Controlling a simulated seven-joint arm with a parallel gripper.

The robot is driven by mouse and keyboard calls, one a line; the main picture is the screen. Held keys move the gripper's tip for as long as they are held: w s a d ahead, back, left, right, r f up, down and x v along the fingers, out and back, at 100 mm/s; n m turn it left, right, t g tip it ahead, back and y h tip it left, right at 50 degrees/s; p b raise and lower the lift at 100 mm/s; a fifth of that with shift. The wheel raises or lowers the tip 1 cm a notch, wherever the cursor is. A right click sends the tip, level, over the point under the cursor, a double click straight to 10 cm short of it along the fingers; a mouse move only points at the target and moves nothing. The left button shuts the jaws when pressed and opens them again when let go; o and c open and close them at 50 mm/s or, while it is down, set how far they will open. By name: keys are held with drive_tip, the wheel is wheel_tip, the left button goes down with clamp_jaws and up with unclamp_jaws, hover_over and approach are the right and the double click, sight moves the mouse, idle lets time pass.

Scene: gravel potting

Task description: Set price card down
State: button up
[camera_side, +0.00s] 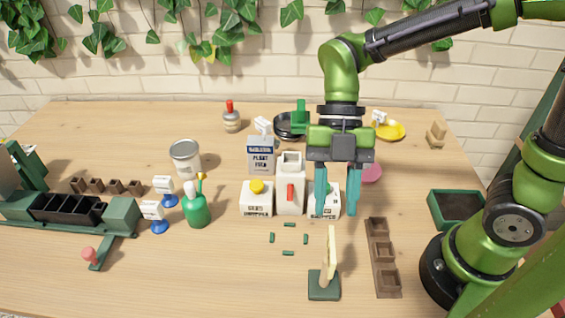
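My gripper (337,212) points down with its two teal fingers apart, in front of a white box (323,208). I see nothing held between the fingers. A cream upright piece on a dark green base (324,285) stands below the gripper in the picture, seen almost edge-on; it may be the price card, but I cannot read it. Two small white cards on blue round feet, one upper (163,185) and one lower (152,209), stand at the left.
Small green marks (289,225) frame a bare patch of table. A brown compartment tray (383,257) lies right of the green base; a green-rimmed tray (437,214) is farther right.

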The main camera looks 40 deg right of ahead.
drive_tip(key=w+d+r+m+t+h, duration=0.1)
drive_tip(key=d+r+m+t, duration=0.2)
drive_tip(key=m, duration=1.2)
drive_tip(key=w+d+r+m+t+h, duration=0.1)
drive_tip(key=d+r+m+t, duration=0.1)
drive_tip(key=d+m+t, duration=0.6)
drive_tip(key=d+m, duration=0.4)
drive_tip(key=m, duration=0.4)
drive_tip(key=shift+w+d+r+t+h, duration=0.2)
drive_tip(key=shift+w+r+t+h, duration=0.1)
drive_tip(key=shift+r+t, duration=0.1)
